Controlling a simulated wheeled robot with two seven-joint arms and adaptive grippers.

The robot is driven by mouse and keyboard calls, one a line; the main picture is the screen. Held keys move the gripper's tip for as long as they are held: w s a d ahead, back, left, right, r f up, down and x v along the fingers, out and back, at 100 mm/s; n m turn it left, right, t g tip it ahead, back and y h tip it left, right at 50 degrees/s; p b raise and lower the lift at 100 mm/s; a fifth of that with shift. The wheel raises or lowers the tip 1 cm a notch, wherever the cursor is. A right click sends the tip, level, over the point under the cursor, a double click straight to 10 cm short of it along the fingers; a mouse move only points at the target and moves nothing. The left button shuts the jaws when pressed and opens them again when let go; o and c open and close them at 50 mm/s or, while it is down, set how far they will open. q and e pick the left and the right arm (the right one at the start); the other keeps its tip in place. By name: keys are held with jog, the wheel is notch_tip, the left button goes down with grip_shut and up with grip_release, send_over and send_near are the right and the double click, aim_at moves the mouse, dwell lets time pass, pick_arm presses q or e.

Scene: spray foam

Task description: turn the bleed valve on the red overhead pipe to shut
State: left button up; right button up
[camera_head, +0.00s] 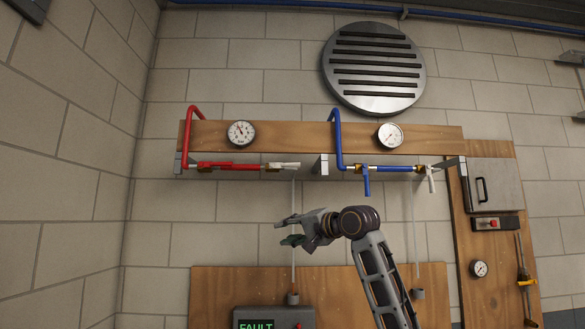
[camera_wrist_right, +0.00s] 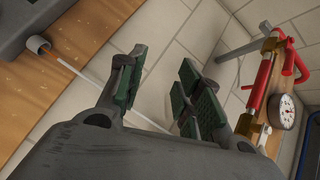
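The red overhead pipe (camera_head: 192,135) bends down from the board and runs right, with a red lever (camera_head: 215,164) lying along it. At its right end is the brass bleed valve (camera_head: 272,167), whose whitish handle (camera_head: 288,165) lies roughly in line with the pipe. My left gripper is not in view.
A blue pipe (camera_head: 337,135) with a downward blue lever (camera_head: 366,183) and pale handle (camera_head: 431,180) is to the right. A thin pale tube (camera_head: 294,205) hangs from the red valve to a small cup (camera_head: 292,298), behind my gripper. A panel reading FAULT (camera_head: 257,325) is below.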

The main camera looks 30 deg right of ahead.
aim_at(296, 165)
jog(key=s+d+r+m+t, duration=0.1)
jog(key=s+d+r, duration=0.1)
jog(key=s+r, duration=0.4)
jog(key=s+d+r+m+t+y, duration=0.1)
jog(key=s+d+r, duration=0.1)
jog(key=s+r, duration=0.5)
notch_tip(296, 165, up, 4)
jog(key=shift+s+d+r+t, duration=0.15)
jog(key=shift+s+d+t, duration=0.1)
jog(key=shift+t, duration=0.15)
jog(key=shift+w, duration=0.2)
jog(key=shift+p+x, duration=2.5)
jog(key=shift+x, duration=4.35)
jog(key=shift+s+a, duration=0.1)
jog(key=shift+a, duration=0.05)
grip_shut()
